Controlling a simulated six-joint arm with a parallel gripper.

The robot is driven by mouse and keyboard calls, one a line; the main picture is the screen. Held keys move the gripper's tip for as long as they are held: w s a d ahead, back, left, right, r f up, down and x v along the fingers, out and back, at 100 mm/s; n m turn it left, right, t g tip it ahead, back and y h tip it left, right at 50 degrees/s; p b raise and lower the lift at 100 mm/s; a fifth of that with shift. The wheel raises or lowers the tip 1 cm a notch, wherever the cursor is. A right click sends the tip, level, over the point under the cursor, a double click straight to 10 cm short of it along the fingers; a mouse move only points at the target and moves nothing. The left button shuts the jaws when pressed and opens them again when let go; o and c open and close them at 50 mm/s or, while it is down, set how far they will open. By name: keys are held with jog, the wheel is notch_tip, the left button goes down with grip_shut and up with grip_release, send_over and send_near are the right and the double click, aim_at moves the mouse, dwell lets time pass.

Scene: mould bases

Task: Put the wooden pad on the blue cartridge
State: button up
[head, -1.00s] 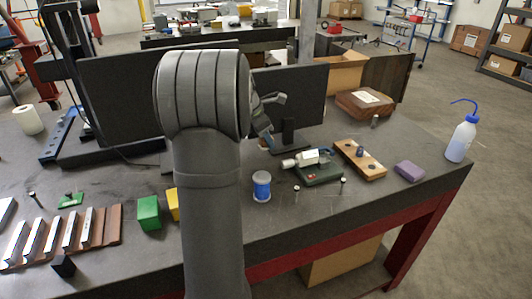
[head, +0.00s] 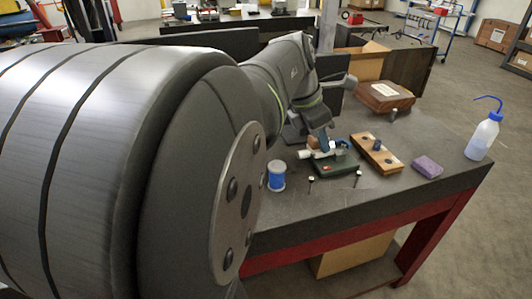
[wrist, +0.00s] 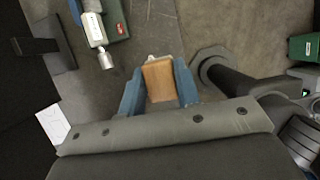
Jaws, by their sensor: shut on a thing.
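My gripper (wrist: 160,88) has two blue fingers shut on the wooden pad (wrist: 159,80), a small light-brown block, in the wrist view. The blue cartridge (head: 276,176), a short blue cylinder with pale ends, stands upright on the bench at the left of the green-based tool. It is apart from my gripper, its top is bare, and I cannot make it out in the wrist view.
The green-based tool (head: 332,163) also shows in the wrist view (wrist: 115,18). Right of it lie a brown wooden block with dark holes (head: 366,147) and a purple block (head: 427,166). A wash bottle (head: 482,139) stands near the right edge. Two small pins stand in front.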

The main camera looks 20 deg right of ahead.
jog(key=shift+a+f, duration=0.15)
jog(key=shift+a, duration=0.05)
send_over(282, 165)
jog(key=a, duration=0.1)
jog(key=f, duration=0.6)
jog(key=shift+a+f, duration=0.2)
jog(key=shift+f, duration=2.1)
jog(key=shift+f, duration=0.1)
jog(key=o, duration=0.7)
jog(key=shift+f, duration=0.1)
jog(key=shift+c, duration=0.2)
jog(key=o, duration=0.3)
jog(key=v, duration=1.2)
jog(key=shift+r, duration=0.25)
